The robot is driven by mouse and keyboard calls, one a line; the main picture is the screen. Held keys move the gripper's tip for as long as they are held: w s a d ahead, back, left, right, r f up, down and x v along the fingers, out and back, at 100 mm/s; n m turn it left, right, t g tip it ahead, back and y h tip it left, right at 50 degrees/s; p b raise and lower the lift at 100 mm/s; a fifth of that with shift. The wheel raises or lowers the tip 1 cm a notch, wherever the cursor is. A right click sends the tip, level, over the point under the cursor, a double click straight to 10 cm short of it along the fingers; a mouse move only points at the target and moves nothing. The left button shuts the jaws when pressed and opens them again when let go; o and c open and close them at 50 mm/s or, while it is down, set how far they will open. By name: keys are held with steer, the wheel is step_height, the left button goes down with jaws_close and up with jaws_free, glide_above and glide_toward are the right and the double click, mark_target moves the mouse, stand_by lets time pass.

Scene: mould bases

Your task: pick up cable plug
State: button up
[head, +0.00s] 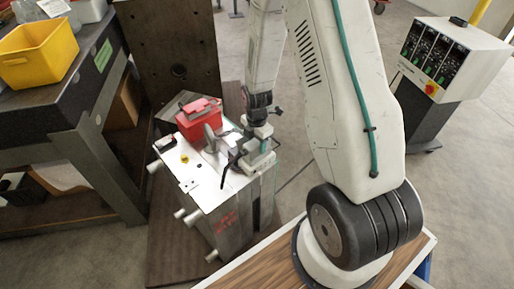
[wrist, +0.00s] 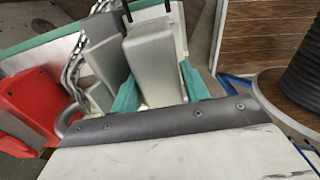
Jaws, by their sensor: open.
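My gripper (head: 250,160) is low over the right part of the mould base's top in the head view. In the wrist view its teal fingers (wrist: 158,92) stand apart, one on each side of a grey block (wrist: 153,62) that looks like the cable plug. The jaws are open, and I cannot tell whether either finger touches the block. In the head view the gripper hides most of the plug. A thin black cable (head: 224,172) hangs beside the gripper.
The mould base (head: 212,187) has a pale top and side pegs. A red box (head: 198,119) sits on it, left of my gripper. In the wrist view, a chain (wrist: 75,68) and another grey piece (wrist: 101,38) lie close to the left finger. A workbench with a yellow bin (head: 38,53) stands left.

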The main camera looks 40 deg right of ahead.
steer(key=shift+f, duration=0.25)
stand_by(0.3)
steer(key=c, duration=0.9)
jaws_close()
steer(key=shift+r, duration=0.1)
